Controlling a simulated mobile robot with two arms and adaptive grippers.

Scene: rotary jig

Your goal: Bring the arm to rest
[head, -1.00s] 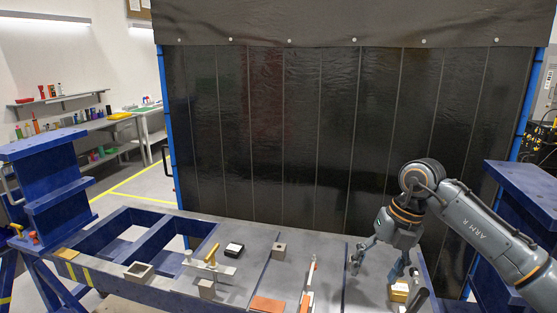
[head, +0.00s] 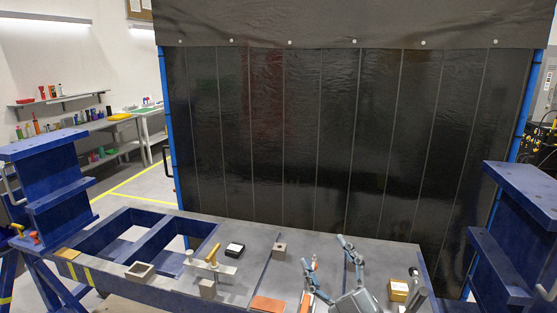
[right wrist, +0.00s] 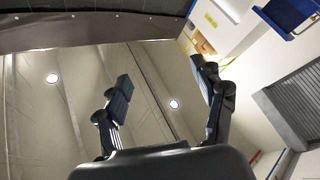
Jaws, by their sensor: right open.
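My right gripper (head: 328,250) shows at the lower middle right of the head view, over the front of the jig's table. Its two fingers point up and stand apart, with nothing between them. The right wrist view shows the same open, empty fingers (right wrist: 165,95) against the ceiling. The rest of the right arm is out of the head view. My left gripper is not in view.
A dark curtain (head: 340,130) hangs behind. A blue post (head: 500,250) stands right.

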